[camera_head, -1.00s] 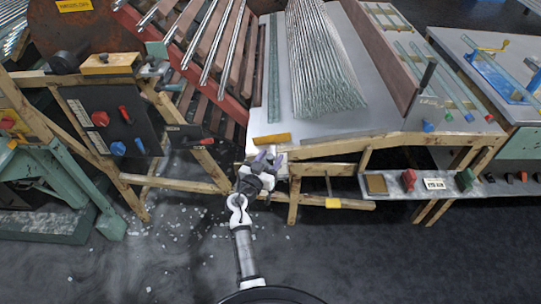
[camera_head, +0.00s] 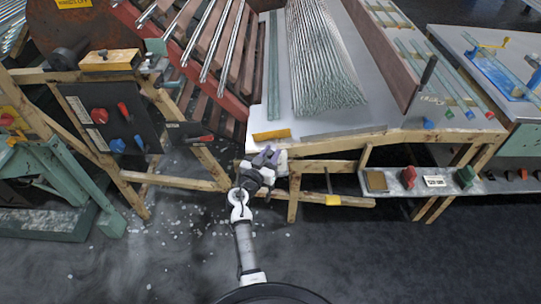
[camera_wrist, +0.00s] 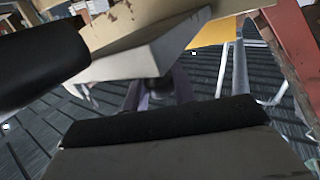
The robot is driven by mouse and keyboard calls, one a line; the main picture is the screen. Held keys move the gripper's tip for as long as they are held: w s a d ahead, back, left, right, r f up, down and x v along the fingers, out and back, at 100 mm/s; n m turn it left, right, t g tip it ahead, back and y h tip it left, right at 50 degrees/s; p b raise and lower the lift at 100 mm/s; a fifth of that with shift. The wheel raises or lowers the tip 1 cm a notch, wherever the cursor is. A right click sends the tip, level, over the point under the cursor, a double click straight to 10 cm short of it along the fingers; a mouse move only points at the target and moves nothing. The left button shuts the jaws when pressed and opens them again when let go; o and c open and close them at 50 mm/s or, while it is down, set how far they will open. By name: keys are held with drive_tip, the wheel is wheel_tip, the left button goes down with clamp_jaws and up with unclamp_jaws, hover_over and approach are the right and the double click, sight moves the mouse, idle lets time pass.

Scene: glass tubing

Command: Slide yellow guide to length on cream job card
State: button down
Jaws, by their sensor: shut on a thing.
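The yellow guide (camera_head: 271,135) lies at the front left corner of the grey table, near the ends of the glass tubes. My gripper (camera_head: 265,158) is at the table's front edge, just below the yellow plate. It is shut on a pale block that appears to be part of the guide; my fingers hide much of the contact. In the wrist view a yellow plate (camera_wrist: 218,32) shows beyond the pale block (camera_wrist: 140,50) and the dark gripper pads. A small pale card (camera_head: 434,181) with dark print, probably the job card, is on the front shelf; its print is too small to read.
A bundle of glass tubes (camera_head: 318,70) lies on the table, with a few tubes (camera_head: 273,70) at its left. Red (camera_head: 408,176) and green (camera_head: 465,177) knobs flank the card. A dark control panel (camera_head: 118,120) stands left. The floor in front is open, with scattered bits.

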sight(271, 132)
drive_tip(key=w+b, duration=0.9)
drive_tip(key=shift+f+b, duration=0.25)
drive_tip(key=shift+b, duration=0.05)
drive_tip(key=shift+w+r, duration=0.1)
drive_tip(key=shift+w, duration=0.2)
drive_tip(key=shift+w+a+r, duration=0.1)
drive_tip(key=shift+w+r, duration=0.05)
drive_tip(key=shift+r, duration=0.2)
drive_tip(key=c, duration=1.2)
unclamp_jaws()
drive_tip(key=shift+w+f, duration=0.15)
drive_tip(key=shift+f, duration=0.05)
drive_tip(key=shift+o, duration=0.2)
drive_tip(key=b+v, duration=0.2)
drive_tip(key=v, duration=1.2)
